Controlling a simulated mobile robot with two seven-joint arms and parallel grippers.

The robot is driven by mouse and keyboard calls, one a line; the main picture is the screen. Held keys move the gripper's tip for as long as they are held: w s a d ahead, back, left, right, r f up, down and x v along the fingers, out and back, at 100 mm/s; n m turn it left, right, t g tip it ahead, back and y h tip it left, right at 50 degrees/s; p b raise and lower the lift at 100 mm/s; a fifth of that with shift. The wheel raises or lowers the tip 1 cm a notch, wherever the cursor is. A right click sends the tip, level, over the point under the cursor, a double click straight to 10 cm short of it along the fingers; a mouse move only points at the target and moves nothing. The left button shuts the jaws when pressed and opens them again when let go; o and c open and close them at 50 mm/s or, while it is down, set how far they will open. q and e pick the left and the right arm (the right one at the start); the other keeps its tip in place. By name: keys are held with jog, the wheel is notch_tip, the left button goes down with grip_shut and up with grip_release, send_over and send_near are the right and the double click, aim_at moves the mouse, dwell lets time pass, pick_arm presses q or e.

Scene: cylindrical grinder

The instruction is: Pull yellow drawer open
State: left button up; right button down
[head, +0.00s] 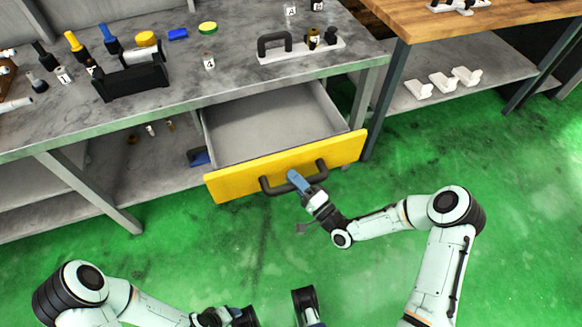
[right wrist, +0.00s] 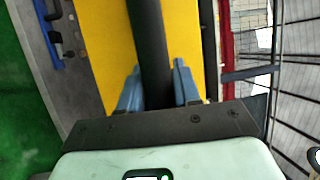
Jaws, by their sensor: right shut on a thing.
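The yellow drawer (head: 235,182) under the grey bench stands pulled out. Its grey inside (head: 265,125) shows and looks empty. A dark bar handle (head: 275,187) is fixed across its yellow front. My right gripper (head: 297,180) is shut on this handle, right of its middle. In the right wrist view the dark handle (right wrist: 150,45) runs between the blue fingers of my right gripper (right wrist: 160,88), with the yellow front behind. My left arm reaches in low at the left, away from the drawer; its gripper is too cut off at the bottom edge to tell its state.
The grey bench top (head: 225,80) carries a black holder (head: 130,83), several coloured-handled tools and a white plate with a black handle (head: 300,50). A wooden-topped table (head: 425,20) stands at the right, with white parts on its lower shelf. Green floor (head: 400,150) before the drawer is clear.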

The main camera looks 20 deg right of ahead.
pick_arm(q)
jog(key=shift+s+d+r, duration=0.15)
jog(key=shift+s+r, duration=0.05)
jog(key=shift+s, duration=0.1)
pick_arm(e)
jog(key=shift+s, duration=0.55)
jog(key=c, duration=0.9)
grip_release()
jog(key=shift+s+d, duration=0.1)
pick_arm(q)
jog(key=shift+s+d+r+g+p, duration=0.3)
jog(key=shift+s+r+p, duration=0.25)
jog(key=shift+s, duration=0.1)
pick_arm(e)
jog(key=v, duration=1.3)
jog(key=shift+s, duration=0.1)
